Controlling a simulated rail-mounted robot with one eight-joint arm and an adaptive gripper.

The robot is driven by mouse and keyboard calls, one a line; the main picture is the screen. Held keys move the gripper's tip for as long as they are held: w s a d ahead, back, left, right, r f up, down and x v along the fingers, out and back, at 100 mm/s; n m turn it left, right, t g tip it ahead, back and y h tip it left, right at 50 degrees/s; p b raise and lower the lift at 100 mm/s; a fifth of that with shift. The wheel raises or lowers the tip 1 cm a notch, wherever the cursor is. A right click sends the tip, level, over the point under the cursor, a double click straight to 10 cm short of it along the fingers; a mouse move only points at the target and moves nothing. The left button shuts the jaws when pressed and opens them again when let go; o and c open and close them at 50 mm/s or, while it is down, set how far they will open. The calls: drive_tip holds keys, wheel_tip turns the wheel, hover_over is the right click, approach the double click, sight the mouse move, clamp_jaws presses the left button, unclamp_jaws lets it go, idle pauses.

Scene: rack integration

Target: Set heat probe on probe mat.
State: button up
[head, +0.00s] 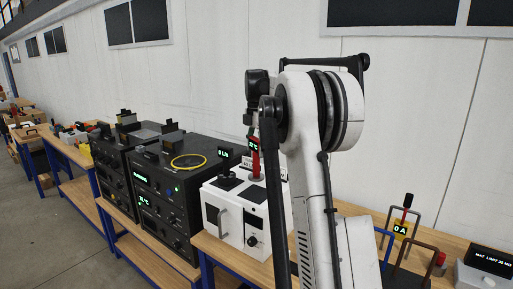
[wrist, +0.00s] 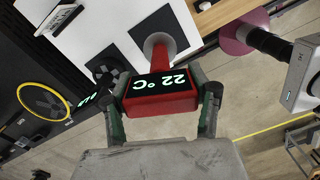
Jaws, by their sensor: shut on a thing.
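The heat probe is a red tool with a lit "22 °C" display (wrist: 160,94), a red stem and a pale round disc at its far end. My gripper (wrist: 163,100) is shut on the display block, one finger on each side. In the head view the probe (head: 255,162) is upright over the white box, below my wrist. A dark square pad (wrist: 150,27), perhaps the probe mat, lies on the white box top, partly behind the disc. I cannot tell whether the disc touches the box.
The white box (head: 222,195) also carries a black fixture (head: 229,181). To its left stands a black rack unit (head: 165,195) with a yellow cable ring (head: 188,161) on top. A meter reading "0 A" (head: 401,229) stands on the bench at right.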

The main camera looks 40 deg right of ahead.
sight(256, 138)
drive_tip(key=shift+f+b, duration=1.65)
drive_tip(key=shift+f, duration=1.65)
drive_tip(key=o, duration=1.7)
wheel_tip(256, 138, up, 12)
drive_tip(key=shift+a, duration=0.1)
